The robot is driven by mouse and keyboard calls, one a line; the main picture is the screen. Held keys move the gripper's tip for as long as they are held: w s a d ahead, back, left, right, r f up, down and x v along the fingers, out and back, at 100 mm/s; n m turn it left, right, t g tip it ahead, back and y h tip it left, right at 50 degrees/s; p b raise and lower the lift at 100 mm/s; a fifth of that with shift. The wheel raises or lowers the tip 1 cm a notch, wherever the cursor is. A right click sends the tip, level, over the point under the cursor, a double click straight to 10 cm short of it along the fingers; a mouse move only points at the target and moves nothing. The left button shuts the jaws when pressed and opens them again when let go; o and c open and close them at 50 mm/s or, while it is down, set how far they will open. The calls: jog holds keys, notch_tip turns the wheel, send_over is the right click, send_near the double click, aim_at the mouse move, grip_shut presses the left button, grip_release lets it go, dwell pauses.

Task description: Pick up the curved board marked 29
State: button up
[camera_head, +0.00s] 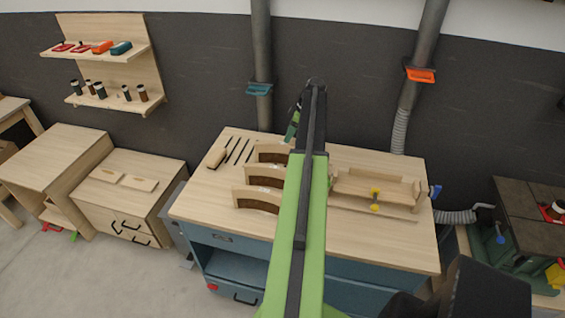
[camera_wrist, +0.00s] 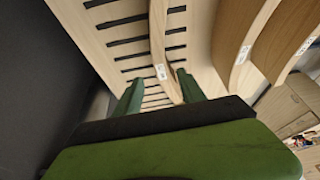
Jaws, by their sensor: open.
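Several curved wooden boards stand on the workbench top, among them a rear one (camera_head: 270,149), a middle one (camera_head: 258,171) and a front one (camera_head: 252,195). Each carries a small white label too small to read, so I cannot tell which is 29. In the wrist view, my gripper (camera_wrist: 160,78) is open, with its green fingers on either side of a pale curved board (camera_wrist: 158,40). The board's label faces the camera between the fingers; contact is not clear. In the head view, my arm hides part of the boards and most of my gripper (camera_head: 293,126).
The workbench (camera_head: 200,195) has dark slots left of the boards. A wooden jig (camera_head: 350,188) with yellow knobs lies to the right. Two more curved boards (camera_wrist: 237,35) (camera_wrist: 290,40) stand close on the right in the wrist view. Pipes (camera_head: 262,60) rise behind the bench.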

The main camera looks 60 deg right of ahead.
jog(key=b, duration=0.3)
send_near(277, 154)
jog(key=shift+w+d+f, duration=0.25)
jog(key=shift+d+f, duration=0.35)
jog(key=shift+f, duration=0.4)
jog(key=shift+w+a+f, duration=0.1)
jog(key=shift+w+f, duration=0.1)
jog(key=shift+f, duration=0.1)
jog(key=shift+w+r, duration=0.1)
jog(key=b+x, duration=0.5)
jog(key=shift+w+a, duration=0.1)
jog(key=shift+a, duration=0.05)
grip_shut()
